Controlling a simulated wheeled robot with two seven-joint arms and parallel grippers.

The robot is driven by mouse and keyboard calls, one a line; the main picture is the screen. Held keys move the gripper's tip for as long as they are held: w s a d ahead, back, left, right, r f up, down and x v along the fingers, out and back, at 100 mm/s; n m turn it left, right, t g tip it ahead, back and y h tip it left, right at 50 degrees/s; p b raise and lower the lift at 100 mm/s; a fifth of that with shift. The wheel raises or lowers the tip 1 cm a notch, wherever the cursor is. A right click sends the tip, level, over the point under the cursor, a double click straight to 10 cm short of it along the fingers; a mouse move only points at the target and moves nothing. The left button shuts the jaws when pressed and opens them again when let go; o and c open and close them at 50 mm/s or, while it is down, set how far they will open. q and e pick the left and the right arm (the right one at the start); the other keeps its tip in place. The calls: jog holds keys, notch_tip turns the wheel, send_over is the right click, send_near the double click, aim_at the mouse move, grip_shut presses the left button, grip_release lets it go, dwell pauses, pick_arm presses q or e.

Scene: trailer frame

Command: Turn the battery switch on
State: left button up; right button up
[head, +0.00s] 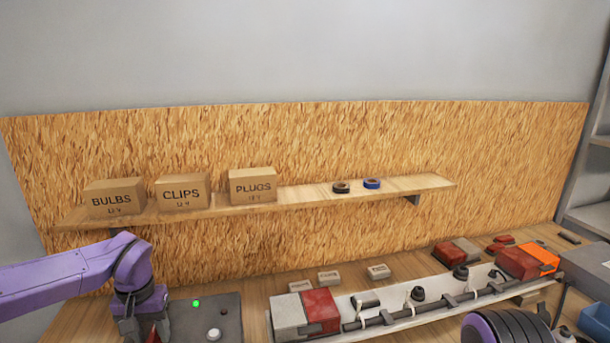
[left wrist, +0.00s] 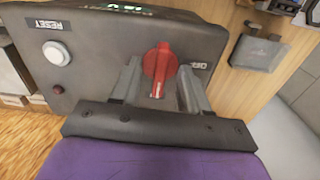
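The battery switch is a red knob (left wrist: 160,66) on a dark grey panel box (left wrist: 100,45) in the left wrist view. Its white mark points down in that picture, and an OFF label (left wrist: 198,66) sits to its right. My left gripper (left wrist: 160,80) is open with one grey finger on each side of the knob. I cannot tell whether the fingers touch it. In the head view my left gripper (head: 140,318) is at the left end of the panel box (head: 232,318) and hides the knob. A dark, purple-rimmed part of my right arm shows at bottom right; its fingers are unclear.
The panel has a white RESET button (left wrist: 56,53), a dark red lamp (left wrist: 57,89) and a green light (head: 196,303). A shelf (head: 310,197) with cartons hangs above. A light rail (head: 400,312) with red and grey blocks lies to the right.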

pick_arm(q)
jog(key=shift+r, duration=0.1)
jog(key=shift+r, duration=2.9)
